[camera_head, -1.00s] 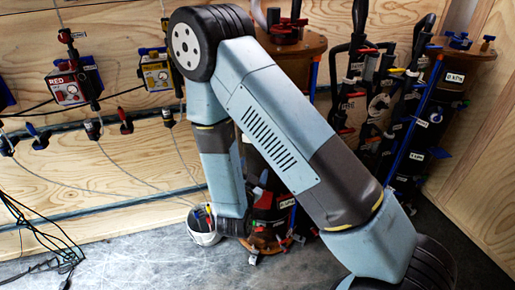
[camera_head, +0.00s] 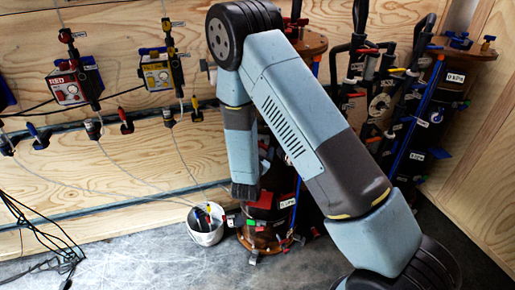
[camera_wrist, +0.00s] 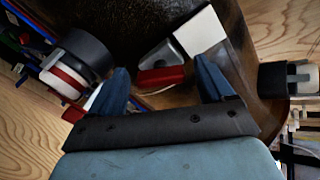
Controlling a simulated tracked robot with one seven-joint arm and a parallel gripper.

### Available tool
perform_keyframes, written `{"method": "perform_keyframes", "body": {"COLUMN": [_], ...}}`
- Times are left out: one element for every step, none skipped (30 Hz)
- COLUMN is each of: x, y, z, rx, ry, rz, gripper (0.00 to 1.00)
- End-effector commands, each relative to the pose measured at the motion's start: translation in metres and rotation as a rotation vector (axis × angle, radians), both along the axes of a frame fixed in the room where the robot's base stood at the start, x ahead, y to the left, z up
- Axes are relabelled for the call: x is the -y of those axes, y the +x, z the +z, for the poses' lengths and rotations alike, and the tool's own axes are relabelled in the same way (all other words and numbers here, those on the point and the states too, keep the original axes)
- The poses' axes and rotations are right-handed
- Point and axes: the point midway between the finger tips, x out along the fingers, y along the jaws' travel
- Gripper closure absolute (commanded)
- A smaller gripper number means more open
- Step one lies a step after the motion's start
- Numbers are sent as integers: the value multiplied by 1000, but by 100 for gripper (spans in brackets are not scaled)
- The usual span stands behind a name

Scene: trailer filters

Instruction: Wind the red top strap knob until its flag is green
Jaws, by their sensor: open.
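In the wrist view my gripper (camera_wrist: 161,68) is open, with its two blue fingers apart. A small red part (camera_wrist: 160,77) with a grey lever-like piece above it shows between the fingers, apart from both as far as I can see. I cannot tell whether it is the top strap knob. A white plate (camera_wrist: 198,32) sits just beyond the right finger; no green flag shows in this view. The dark filter body (camera_wrist: 125,22) lies behind. In the head view my arm covers much of the filter, whose lower red part (camera_head: 262,200) shows right of my wrist.
A black round fitting with a white and red end (camera_wrist: 75,62) stands close to the left finger. A white bucket (camera_head: 205,227) stands on the floor left of the filter. A second filter column (camera_head: 425,135) is at right. Red (camera_head: 70,85) and yellow (camera_head: 157,72) boxes hang on the wall.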

Motion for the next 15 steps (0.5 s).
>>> {"method": "perform_keyframes", "body": {"x": [0, 0, 0, 0, 0, 0, 0, 0, 0, 0, 0, 0, 0, 0, 1], "y": [0, 0, 0, 0, 0, 0, 0, 0, 0, 0, 0, 0, 0, 0, 0], "z": [0, 0, 0, 0, 0, 0, 0, 0, 0, 0, 0, 0, 0, 0, 0], "rx": [0, 0, 0, 0, 0, 0, 0, 0, 0, 0, 0, 0, 0, 0, 0], "ry": [0, 0, 0, 0, 0, 0, 0, 0, 0, 0, -1, 0, 0, -1, -1], "rz": [0, 0, 0, 0, 0, 0, 0, 0, 0, 0, 0, 0, 0, 0, 0], "gripper": [19, 19, 19, 19, 19, 21, 24, 27, 31, 34, 36, 40, 43, 46, 50]}}
